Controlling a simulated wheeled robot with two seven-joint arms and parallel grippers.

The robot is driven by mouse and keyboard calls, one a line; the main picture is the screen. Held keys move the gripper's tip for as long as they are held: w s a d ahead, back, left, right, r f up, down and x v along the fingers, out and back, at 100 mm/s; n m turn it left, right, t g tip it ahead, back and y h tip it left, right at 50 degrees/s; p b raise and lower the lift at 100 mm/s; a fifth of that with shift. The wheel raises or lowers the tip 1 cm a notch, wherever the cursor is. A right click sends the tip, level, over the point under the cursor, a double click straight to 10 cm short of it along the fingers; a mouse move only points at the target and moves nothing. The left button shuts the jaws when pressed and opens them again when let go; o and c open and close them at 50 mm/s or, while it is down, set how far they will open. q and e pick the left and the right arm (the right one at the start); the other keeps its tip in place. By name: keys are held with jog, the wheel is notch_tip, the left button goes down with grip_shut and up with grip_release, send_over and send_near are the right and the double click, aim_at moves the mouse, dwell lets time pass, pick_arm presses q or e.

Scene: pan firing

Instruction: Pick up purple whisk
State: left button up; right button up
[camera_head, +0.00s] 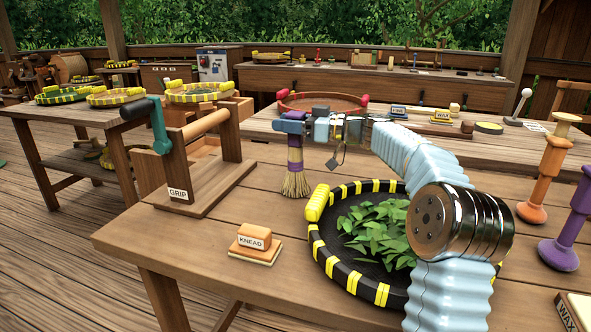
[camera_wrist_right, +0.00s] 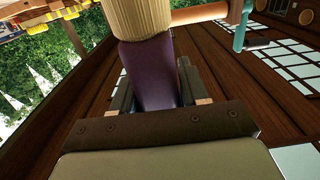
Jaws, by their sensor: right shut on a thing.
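The purple whisk (camera_head: 295,165) has a purple handle and a straw-coloured bristle head. My right gripper (camera_head: 293,128) is shut on its handle and holds it upright, bristles down, over the wooden table. In the right wrist view the purple handle (camera_wrist_right: 150,75) sits between the two fingers (camera_wrist_right: 152,95), with the pale bristle head at the top edge. In the head view the bristles hang near the tabletop, left of the black and yellow pan; I cannot tell whether they touch it. My left gripper is not in view.
A black and yellow pan (camera_head: 319,249) with green leaves stands right of the whisk. A wooden GRIP stand (camera_head: 215,203) with a teal crank is on the left. A KNEAD block (camera_head: 254,237) lies near the front edge. Orange (camera_head: 545,180) and purple (camera_head: 567,235) handled tools stand at right.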

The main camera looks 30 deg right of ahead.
jog(key=shift+r, duration=0.1)
grip_shut()
notch_tip(320, 180, up, 10)
jog(key=shift+f, duration=0.1)
dwell(0.4)
jog(key=o, duration=0.6)
grip_release()
grip_shut()
